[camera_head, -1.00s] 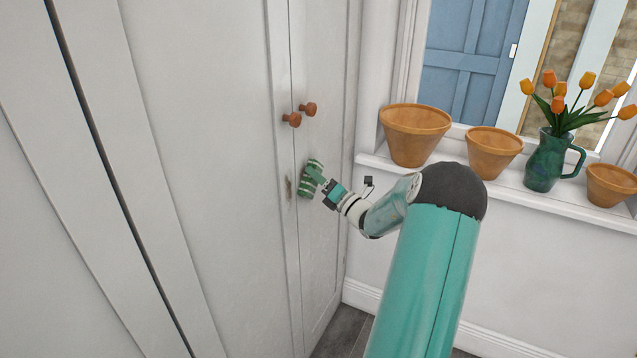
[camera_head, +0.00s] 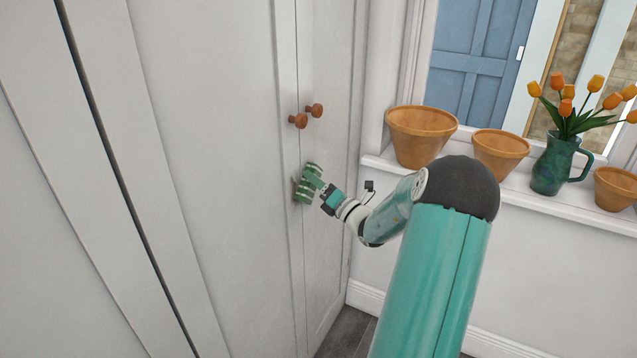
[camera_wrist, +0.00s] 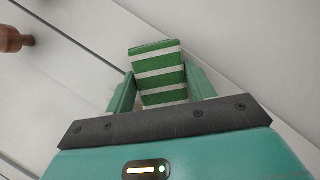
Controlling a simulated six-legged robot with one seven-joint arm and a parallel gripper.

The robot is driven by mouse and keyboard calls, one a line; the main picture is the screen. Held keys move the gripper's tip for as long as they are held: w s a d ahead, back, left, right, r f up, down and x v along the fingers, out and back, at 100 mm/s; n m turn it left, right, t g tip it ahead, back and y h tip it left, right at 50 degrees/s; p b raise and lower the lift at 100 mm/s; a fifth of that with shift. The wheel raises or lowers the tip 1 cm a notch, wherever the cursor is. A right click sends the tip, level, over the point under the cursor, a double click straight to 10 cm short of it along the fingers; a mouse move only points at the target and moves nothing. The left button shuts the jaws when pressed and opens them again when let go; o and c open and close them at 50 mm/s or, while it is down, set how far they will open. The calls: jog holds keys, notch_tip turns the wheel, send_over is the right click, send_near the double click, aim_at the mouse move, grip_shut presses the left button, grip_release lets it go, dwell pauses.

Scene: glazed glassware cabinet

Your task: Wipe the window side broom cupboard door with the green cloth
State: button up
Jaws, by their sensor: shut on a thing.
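The green cloth (camera_head: 308,184), striped green and white, is held in my gripper (camera_head: 314,180) against or very near the cupboard front, below the knobs. In the wrist view the cloth (camera_wrist: 158,72) sits between the two green fingers of my gripper (camera_wrist: 162,88), which are shut on it. The window side cupboard door (camera_head: 328,215) is the pale narrow door on the right, shut, with a round brown knob (camera_head: 315,110). The cloth lies at this door's left edge, by the seam. A small brownish mark (camera_head: 296,184) shows just left of the cloth. Whether the cloth touches cannot be told.
The neighbouring white door (camera_head: 215,150) has its own brown knob (camera_head: 298,121). A windowsill (camera_head: 510,190) on the right bears terracotta pots (camera_head: 420,140) and a green jug (camera_head: 553,165) of orange tulips, close behind my arm. Dark floor (camera_head: 343,330) shows below.

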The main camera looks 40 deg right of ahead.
jog(key=d, duration=0.1)
jog(key=d+r, duration=0.1)
jog(key=w+d, duration=0.1)
jog(key=d, duration=0.1)
jog(key=shift+r, duration=0.4)
dwell(0.4)
jog(key=s+d, duration=0.1)
jog(key=s, duration=0.4)
jog(key=shift+s+d, duration=0.3)
jog(key=shift+s, duration=0.1)
jog(key=shift+s, duration=0.1)
jog(key=shift+s+d, duration=0.2)
jog(key=shift+s, duration=0.5)
jog(key=shift+s+d, duration=0.2)
jog(key=shift+s, duration=0.45)
